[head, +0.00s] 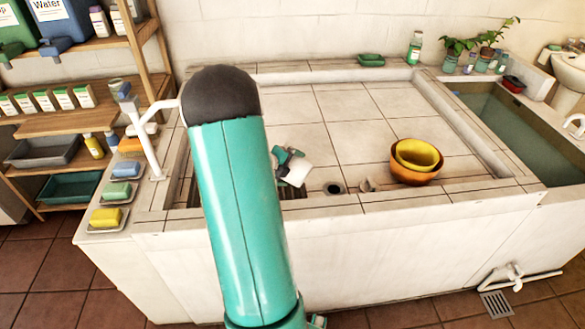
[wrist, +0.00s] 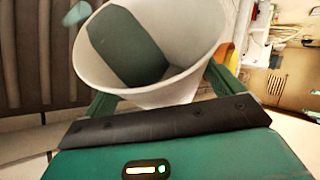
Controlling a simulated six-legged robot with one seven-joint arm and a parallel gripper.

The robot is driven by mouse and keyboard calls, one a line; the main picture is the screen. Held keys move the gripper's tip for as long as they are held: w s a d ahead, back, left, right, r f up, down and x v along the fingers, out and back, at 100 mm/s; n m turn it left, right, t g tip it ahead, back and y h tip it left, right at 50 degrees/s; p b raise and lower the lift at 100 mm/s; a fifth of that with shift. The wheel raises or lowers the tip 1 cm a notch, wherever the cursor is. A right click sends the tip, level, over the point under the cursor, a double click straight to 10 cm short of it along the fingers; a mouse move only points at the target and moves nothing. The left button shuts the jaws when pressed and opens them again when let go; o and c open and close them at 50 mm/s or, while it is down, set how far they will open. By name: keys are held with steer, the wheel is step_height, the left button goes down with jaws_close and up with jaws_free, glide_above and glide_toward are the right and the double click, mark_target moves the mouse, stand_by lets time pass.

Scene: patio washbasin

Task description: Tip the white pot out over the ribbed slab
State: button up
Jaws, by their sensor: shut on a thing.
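My gripper (head: 285,160) is low over the near left part of the basin, shut on the white pot (head: 297,173). In the wrist view the white pot (wrist: 190,92) is tilted, with its wide mouth in sight. A dark green flat piece (wrist: 140,50) shows inside the mouth. A small pale teal piece (wrist: 77,13) shows just outside the rim, apart from it; I cannot tell what it rests on. The ribbed slab (wrist: 30,60) lies beyond the pot with dark grooves. In the head view only a dark strip of it (head: 296,193) shows, and my arm hides the rest.
Nested yellow and orange bowls (head: 415,162) stand in the basin at right. A tap post (head: 140,130) and soap dishes (head: 108,217) line the left ledge. The basin's middle is clear.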

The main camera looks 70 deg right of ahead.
steer(key=shift+w+d+f+n+g, duration=0.1)
steer(key=shift+w+f+n+g, duration=0.45)
steer(key=shift+g, duration=0.35)
steer(key=shift+w+d+r+n+g, duration=0.1)
steer(key=shift+w+r+n+g, duration=0.15)
steer(key=shift+w+n+g, duration=0.4)
steer(key=shift+w+d+r+n+g, duration=0.1)
steer(key=shift+w+r+n+g, duration=0.3)
steer(key=shift+g, duration=0.45)
steer(key=shift+w+f, duration=0.1)
steer(key=shift+f, duration=0.05)
